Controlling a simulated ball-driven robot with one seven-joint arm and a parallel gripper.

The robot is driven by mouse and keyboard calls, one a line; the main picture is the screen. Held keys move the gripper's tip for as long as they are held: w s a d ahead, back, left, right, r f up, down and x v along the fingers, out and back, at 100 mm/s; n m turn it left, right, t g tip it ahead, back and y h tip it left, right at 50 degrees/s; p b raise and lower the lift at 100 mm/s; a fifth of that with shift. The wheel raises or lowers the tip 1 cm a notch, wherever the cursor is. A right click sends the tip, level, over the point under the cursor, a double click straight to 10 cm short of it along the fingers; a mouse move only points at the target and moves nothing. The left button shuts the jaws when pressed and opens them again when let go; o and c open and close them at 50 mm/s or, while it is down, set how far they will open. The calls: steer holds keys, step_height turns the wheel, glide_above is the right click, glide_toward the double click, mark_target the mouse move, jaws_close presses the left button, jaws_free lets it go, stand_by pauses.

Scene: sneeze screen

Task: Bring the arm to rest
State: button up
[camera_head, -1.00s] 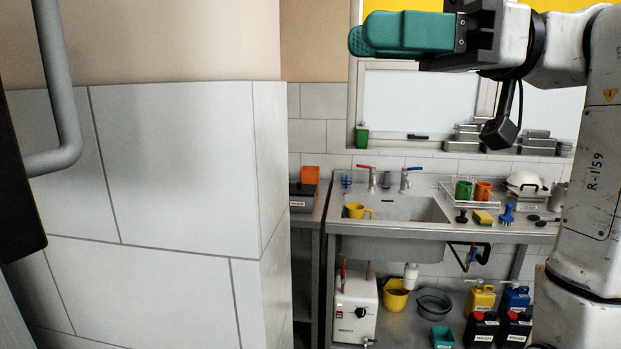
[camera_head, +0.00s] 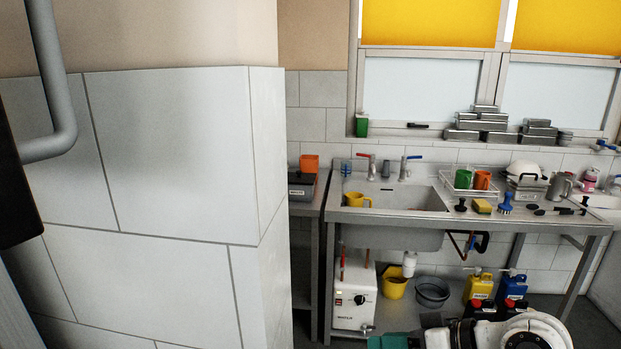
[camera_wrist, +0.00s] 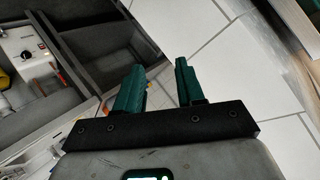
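My gripper shows in the wrist view (camera_wrist: 160,82) with its two green fingers apart and nothing between them. Tiles and grey surfaces lie beyond the fingertips. In the head view only part of the green fingers (camera_head: 393,342) shows at the bottom edge, cut off by the frame. My white arm (camera_head: 525,335) is low at the bottom, in front of the area under the sink counter. Most of the arm is outside the view.
A tiled wall corner (camera_head: 180,160) fills the left. The steel sink counter (camera_head: 480,222) holds a yellow mug (camera_head: 357,199), a rack with mugs (camera_head: 470,185) and brushes. Below stand a white box unit (camera_head: 355,300), a yellow bucket (camera_head: 393,287) and several jugs. A grey pipe (camera_head: 50,80) is at far left.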

steer(key=s+d+f+m+h, duration=0.25)
steer(key=s+f, duration=0.35)
steer(key=f, duration=0.4)
steer(key=s+d+f+m+g+h, duration=0.1)
steer(key=s+d+f, duration=0.3)
steer(key=s, duration=0.5)
steer(key=s+d+f+g+h, duration=0.2)
steer(key=s+d+f+h, duration=0.1)
steer(key=s, duration=0.6)
steer(key=s+d+f+m+g+h, duration=0.1)
steer(key=s+d+f+g+h, duration=0.1)
steer(key=s+d+f+h, duration=0.2)
steer(key=s+f, duration=0.3)
steer(key=s, duration=0.1)
steer(key=shift+s+d+m, duration=0.35)
steer(key=shift+s, duration=0.05)
steer(key=shift+a, duration=0.15)
